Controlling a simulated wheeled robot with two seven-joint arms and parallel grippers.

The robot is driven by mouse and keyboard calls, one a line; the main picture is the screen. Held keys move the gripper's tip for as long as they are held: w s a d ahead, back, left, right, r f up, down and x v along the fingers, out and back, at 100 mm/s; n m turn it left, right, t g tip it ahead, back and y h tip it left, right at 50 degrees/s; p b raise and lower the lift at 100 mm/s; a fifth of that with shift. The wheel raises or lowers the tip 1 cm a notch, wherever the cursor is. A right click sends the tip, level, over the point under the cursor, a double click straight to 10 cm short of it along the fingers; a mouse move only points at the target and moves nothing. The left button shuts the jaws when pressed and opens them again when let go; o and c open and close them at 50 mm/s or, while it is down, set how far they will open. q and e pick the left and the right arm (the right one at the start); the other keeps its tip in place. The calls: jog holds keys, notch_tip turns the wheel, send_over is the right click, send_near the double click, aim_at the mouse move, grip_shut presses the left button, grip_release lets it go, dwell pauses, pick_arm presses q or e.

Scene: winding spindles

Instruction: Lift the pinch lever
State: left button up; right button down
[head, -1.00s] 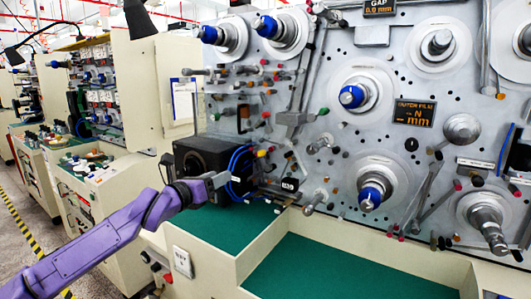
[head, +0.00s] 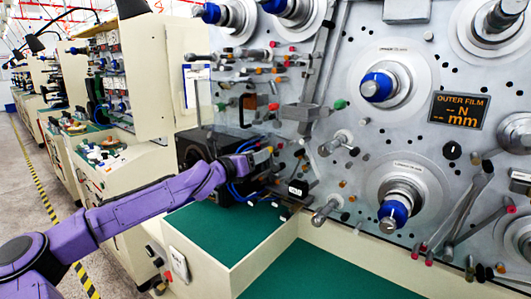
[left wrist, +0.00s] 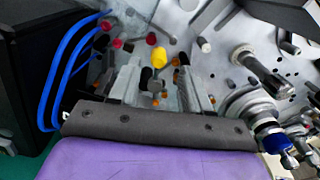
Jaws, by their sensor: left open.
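My left gripper (head: 268,152) reaches from the left to the grey machine panel (head: 350,60), beside a cluster of small pegs with coloured caps. In the left wrist view its two fingers (left wrist: 157,76) are apart. A short peg with a yellow cap (left wrist: 158,57) shows between and just beyond the fingers; I cannot tell whether either finger touches it. No part is labelled as the pinch lever, so I cannot tell for sure which one it is. My right gripper is out of view.
A black box (head: 192,148) with blue cables (left wrist: 75,65) stands left of the gripper. Metal rollers (head: 335,142) and blue-hubbed spindles (head: 377,86) stick out to the right. A green-topped ledge (head: 215,228) lies below and looks clear.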

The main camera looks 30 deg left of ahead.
pick_arm(q)
jog(key=w, duration=0.5)
jog(key=shift+w+d+f, duration=0.3)
jog(key=shift+w+f, duration=0.05)
jog(key=shift+f, duration=0.05)
jog(key=shift+w+r, duration=0.1)
jog(key=shift+s+a+r, duration=0.1)
jog(key=shift+s+r, duration=0.1)
jog(key=shift+s, duration=0.05)
jog(key=shift+w+f, duration=0.1)
grip_shut()
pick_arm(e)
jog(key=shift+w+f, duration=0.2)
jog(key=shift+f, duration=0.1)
